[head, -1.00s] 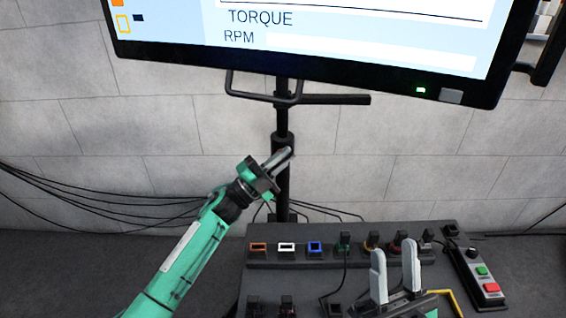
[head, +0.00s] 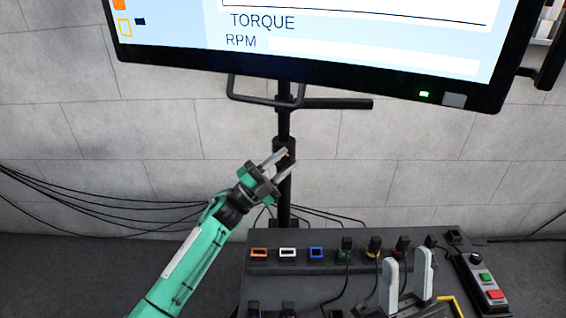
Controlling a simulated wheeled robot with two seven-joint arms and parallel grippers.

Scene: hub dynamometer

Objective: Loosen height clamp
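The height clamp is a dark collar (head: 284,143) on the black stand pole (head: 283,190) below the monitor. My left gripper (head: 289,157) is at the lower part of this collar, coming from the lower left. Its two fingers are apart, one above the other, and a small reddish spot shows near their tips. The fingers hide part of the collar and pole, and I cannot tell whether they touch it. The clamp's lever or knob is not clearly visible. My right gripper (head: 406,265) is open and empty, fingers upward, in front of the panel at lower right.
The large monitor (head: 330,45) hangs above, with a black handle bar (head: 262,100) under it. A dark panel (head: 275,268) with several coloured sockets and plugs stands below. A button box (head: 482,282) is at its right. Cables run along the wall at left.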

